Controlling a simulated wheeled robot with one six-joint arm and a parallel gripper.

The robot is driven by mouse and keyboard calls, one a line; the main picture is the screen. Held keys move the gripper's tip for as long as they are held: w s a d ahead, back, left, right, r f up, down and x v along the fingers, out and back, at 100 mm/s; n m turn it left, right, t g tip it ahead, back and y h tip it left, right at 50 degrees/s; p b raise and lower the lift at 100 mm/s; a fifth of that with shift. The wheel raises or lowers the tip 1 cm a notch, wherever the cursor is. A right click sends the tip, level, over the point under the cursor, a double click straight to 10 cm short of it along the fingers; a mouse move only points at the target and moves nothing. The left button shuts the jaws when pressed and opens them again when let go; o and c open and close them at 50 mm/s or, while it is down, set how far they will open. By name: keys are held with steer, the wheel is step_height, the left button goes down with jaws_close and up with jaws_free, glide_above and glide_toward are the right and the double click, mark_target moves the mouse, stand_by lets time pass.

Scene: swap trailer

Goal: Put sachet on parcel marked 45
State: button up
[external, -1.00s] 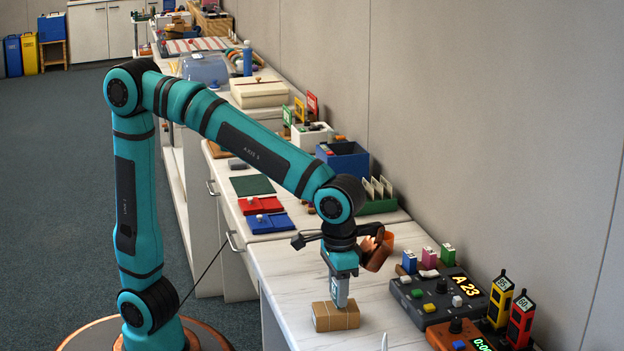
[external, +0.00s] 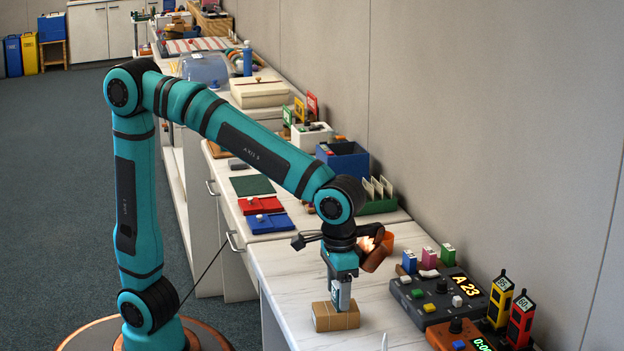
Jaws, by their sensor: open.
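A small brown parcel (external: 335,317) with a lighter band sits on the white bench near the front. My gripper (external: 342,303) points straight down with its fingertips at the parcel's top. I cannot tell whether they touch it. The gripper is open, though the gap between its fingers is hard to see from here. No number 45 is readable on the parcel. I cannot make out a sachet; it may be hidden behind the fingers or too small to tell.
A copper-coloured curved piece (external: 374,250) shows beside my wrist. A dark console (external: 440,297) marked A 23 stands right of the parcel, with yellow (external: 499,299) and red (external: 520,319) upright units. Blue (external: 270,224) and red (external: 261,204) trays lie farther back. Bare bench surrounds the parcel's left.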

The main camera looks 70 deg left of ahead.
mark_target(338, 284)
step_height(338, 284, up, 12)
steer(key=shift+f, duration=0.2)
stand_by(0.4)
steer(key=w+a+r+t+h, duration=0.15)
steer(key=a+r+t, duration=0.25)
steer(key=a, duration=0.7)
steer(key=a+r+t+h, duration=0.2)
steer(key=a+r+t, duration=0.2)
steer(key=a, duration=0.6)
steer(key=s+a+r+t+y, duration=0.1)
steer(key=s+a+r+t, duration=0.2)
steer(key=a, duration=0.5)
steer(key=s+a+r+t+y, duration=0.2)
steer(key=s+a+r+t, duration=0.2)
steer(key=a, duration=0.5)
steer(key=s+t, duration=0.2)
steer(key=s, duration=0.1)
steer(key=shift+s+r, duration=0.15)
steer(key=shift+s, duration=0.25)
steer(key=shift+y, duration=0.25)
